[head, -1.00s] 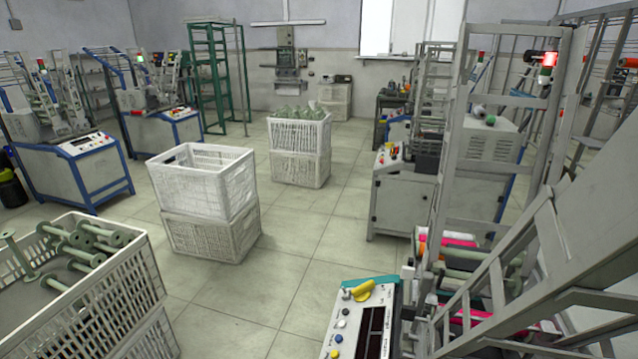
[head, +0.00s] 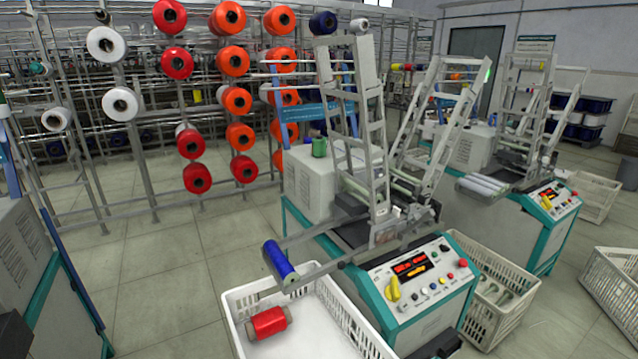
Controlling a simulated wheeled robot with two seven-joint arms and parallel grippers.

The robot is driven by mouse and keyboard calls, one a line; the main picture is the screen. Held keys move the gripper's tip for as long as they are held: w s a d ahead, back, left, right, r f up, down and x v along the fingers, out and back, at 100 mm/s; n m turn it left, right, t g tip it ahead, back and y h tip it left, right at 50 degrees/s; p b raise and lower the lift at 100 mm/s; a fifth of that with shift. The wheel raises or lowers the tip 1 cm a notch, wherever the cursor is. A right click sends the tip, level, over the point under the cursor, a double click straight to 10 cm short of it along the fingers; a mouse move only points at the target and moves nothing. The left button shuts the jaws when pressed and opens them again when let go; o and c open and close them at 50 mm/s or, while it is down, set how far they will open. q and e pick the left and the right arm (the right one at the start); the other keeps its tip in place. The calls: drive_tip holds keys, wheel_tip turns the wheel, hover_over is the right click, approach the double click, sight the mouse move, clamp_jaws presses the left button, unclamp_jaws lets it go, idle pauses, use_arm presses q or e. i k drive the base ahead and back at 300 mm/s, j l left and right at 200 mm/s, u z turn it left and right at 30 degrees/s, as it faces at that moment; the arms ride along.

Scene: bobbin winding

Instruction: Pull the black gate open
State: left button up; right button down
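I cannot pick out a black gate for certain. The nearest winding machine (head: 315,180) stands in the middle, white and teal with grey ladder-like frames. A dark block (head: 348,203) sits low among its frames and rollers, and I cannot tell whether it is a gate. A blue bobbin (head: 280,262) is on the machine's front left arm. The control panel (head: 412,272) has a lit red display and a yellow handle. Neither of my grippers can be made out. A dark shape at the lower edge, below the panel, is too unclear to name.
A white crate (head: 236,330) holding a red bobbin (head: 268,322) stands before the machine. Another crate (head: 480,325) with bobbins is right of it. A rack of orange, red and white bobbins (head: 232,62) fills the back left. Floor (head: 160,270) is clear at left.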

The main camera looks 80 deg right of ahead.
sight(421, 199)
drive_tip(key=k+l+z, duration=0.1)
drive_tip(key=k+l, duration=0.25)
drive_tip(key=k+l+z, duration=0.1)
drive_tip(key=k+l, duration=0.2)
drive_tip(key=k+l+z, duration=0.15)
drive_tip(key=k+l, duration=0.15)
drive_tip(key=l, duration=0.2)
drive_tip(key=k+l+z, duration=0.1)
drive_tip(key=k+l, duration=0.2)
drive_tip(key=l, duration=0.15)
drive_tip(key=k+l+z, duration=0.1)
drive_tip(key=k+l, duration=0.2)
drive_tip(key=l, duration=0.15)
drive_tip(key=l+z, duration=0.2)
drive_tip(key=l, duration=1.15)
drive_tip(key=k, duration=0.05)
